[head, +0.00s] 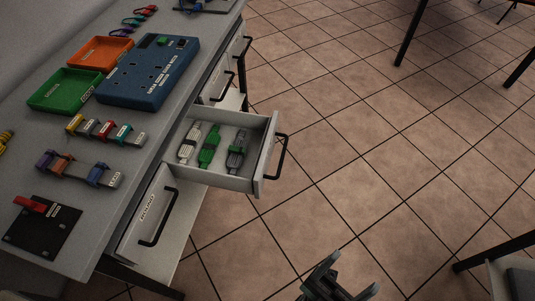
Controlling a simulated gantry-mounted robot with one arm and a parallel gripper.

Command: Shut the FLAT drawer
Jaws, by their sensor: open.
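One drawer (273,152) stands pulled out from the bench front, with a black bar handle (282,158) on its face. Any label on its face is turned out of sight, so I cannot read whether it says FLAT. Inside it lie a white bundle (189,143), a green bundle (209,146) and a dark grey bundle (237,150), side by side. My gripper (346,277) is open and empty at the bottom edge of the view, over the floor. It is apart from the drawer, below and to the right of its handle.
A labelled drawer front (147,207) nearer to me and other drawer fronts (223,82) farther along look closed. The bench top (140,165) holds a blue box (147,75), green tray (64,91), orange tray (101,54) and black plate (40,228). The tiled floor (340,150) right of the drawer is clear.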

